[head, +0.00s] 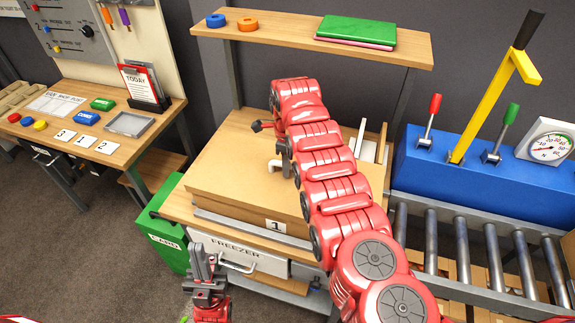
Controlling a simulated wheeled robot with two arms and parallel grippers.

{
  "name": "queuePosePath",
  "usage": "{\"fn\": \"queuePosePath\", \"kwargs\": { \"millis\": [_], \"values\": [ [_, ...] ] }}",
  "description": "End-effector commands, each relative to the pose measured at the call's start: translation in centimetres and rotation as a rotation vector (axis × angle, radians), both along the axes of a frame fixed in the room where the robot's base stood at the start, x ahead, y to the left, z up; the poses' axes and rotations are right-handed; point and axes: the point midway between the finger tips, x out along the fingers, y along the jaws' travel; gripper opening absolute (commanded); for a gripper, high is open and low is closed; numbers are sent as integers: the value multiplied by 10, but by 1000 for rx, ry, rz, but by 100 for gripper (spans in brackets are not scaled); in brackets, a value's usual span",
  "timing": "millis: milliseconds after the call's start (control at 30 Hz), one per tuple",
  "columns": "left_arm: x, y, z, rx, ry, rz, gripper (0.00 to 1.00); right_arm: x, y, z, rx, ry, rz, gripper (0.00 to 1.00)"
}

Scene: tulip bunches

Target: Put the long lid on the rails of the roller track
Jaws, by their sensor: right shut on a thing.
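The long lid appears to be the wide brown slab (235,170) with a pale handle, above the wooden bench left of the rollers. My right gripper (281,158) is shut at that handle; its fingers are mostly hidden by my red arm, which also covers the slab's right part. I cannot tell whether the slab rests on something or is lifted. The roller track (461,245) has steel rollers and lies at the right. My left gripper (204,264) is low in front of the bench, pointing up, open and empty, away from the slab.
A blue lever box (440,185) with a yellow lever and a dial (548,142) stands behind the rollers. A shelf (285,26) with tape rolls and a green book overhangs the bench. A green bin (165,225) and freezer drawer (235,255) are near my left gripper.

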Motion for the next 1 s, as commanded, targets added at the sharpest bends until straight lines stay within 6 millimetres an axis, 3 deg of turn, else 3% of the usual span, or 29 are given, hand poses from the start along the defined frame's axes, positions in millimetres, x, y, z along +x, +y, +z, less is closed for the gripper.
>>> {"fn": "queuePosePath", "kwargs": {
  "millis": [33,67,200,600,667,1000],
  "values": [
    [0,0,-4,0,0,0,0,0,0,-3,0,0,0,0],
    [0,0,-2,0,0,0,0,0,0,-2,0,0,0,27],
    [0,0,-2,0,0,0,0,0,0,-1,0,-1,1,52],
    [0,0,8,0,0,0,0,0,-1,1,0,2,0,52],
    [0,0,-1,0,-1,0,0,1,1,1,1,-3,1,52],
    [0,0,-30,0,0,0,0,3,-3,46,0,-2,0,52]
  ]
}}
